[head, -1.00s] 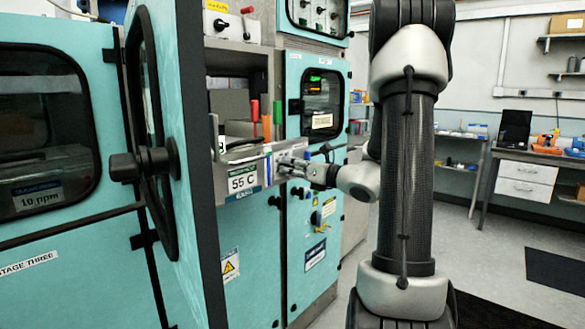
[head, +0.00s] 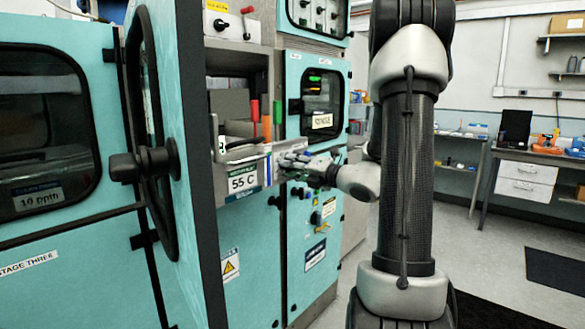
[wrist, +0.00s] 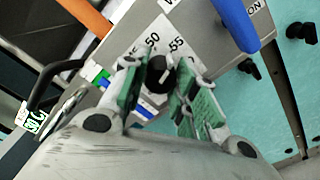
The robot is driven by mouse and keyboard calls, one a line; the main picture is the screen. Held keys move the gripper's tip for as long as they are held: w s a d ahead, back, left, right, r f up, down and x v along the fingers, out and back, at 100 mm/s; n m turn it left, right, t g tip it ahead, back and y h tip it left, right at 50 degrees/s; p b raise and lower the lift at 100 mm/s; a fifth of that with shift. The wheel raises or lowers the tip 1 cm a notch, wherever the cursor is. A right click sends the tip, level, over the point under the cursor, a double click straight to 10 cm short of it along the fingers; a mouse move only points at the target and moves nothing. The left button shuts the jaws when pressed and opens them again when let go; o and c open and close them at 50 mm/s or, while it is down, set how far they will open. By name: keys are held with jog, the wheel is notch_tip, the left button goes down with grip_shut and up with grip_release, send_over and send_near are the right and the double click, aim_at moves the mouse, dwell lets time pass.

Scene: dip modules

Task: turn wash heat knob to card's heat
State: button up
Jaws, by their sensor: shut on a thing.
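The wash heat knob (wrist: 159,70) is a small black dial knob with a light mark, on a grey panel printed with 50 and 55 beside it in the wrist view. My gripper (wrist: 157,84) has its green-padded fingers on either side of the knob and is shut on it. The mark's exact setting is hard to read. In the head view my gripper (head: 292,163) is at the panel's right end, hiding the knob. The card (head: 242,182) reads 55 C and is fixed to the front of the grey tray.
A blue handle (wrist: 236,22) stands close to my fingers, with black knobs (wrist: 301,32) to the right. The open cabinet door (head: 158,160) rises at the left. Red, orange and green upright handles (head: 266,122) stand behind the tray.

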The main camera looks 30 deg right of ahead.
jog(key=shift+s+f, duration=0.1)
jog(key=shift+f, duration=0.1)
dwell(0.4)
jog(key=o, duration=1)
jog(key=shift+r, duration=0.1)
jog(key=v, duration=1.2)
jog(key=shift+a, duration=0.1)
